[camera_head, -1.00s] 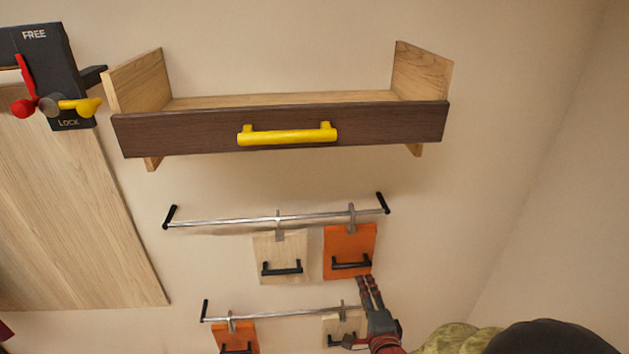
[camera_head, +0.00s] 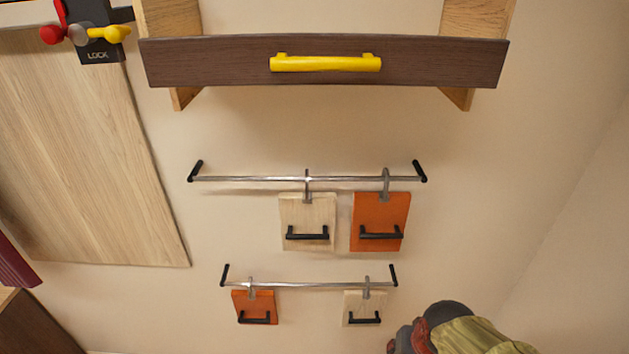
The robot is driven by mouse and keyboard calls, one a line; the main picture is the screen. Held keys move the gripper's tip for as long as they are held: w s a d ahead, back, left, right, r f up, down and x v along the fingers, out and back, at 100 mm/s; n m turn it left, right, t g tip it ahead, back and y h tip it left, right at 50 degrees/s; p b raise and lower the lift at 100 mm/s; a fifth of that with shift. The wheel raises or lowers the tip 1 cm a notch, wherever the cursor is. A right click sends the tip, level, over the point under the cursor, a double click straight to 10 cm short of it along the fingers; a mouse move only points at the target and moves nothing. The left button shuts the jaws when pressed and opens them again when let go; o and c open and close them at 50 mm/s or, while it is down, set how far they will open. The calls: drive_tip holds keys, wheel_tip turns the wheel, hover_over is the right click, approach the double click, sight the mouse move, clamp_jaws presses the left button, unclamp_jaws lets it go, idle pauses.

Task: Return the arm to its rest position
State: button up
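My arm (camera_head: 455,330) shows only in part, at the bottom right of the head view, as rounded red, dark and olive-green links. My gripper is out of the picture, so its fingers and anything in them cannot be seen. The part of the arm in view is below and right of the hanging boards and apart from them in the picture.
A shelf with a dark front (camera_head: 215,62) and yellow handle (camera_head: 325,63) is at the top. Two rails (camera_head: 240,179) (camera_head: 300,285) carry orange (camera_head: 380,212) and pale (camera_head: 307,212) boards. A lock box (camera_head: 92,40) is top left. Bare wall lies at right.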

drive_tip(key=s+b, duration=0.1)
drive_tip(key=b, duration=0.3)
drive_tip(key=s+r+n+t+b, duration=0.1)
drive_tip(key=s+b, duration=0.1)
drive_tip(key=b, duration=0.3)
drive_tip(key=s+r+n+t+b, duration=0.1)
drive_tip(key=b, duration=0.4)
drive_tip(key=shift+s+a, duration=0.3)
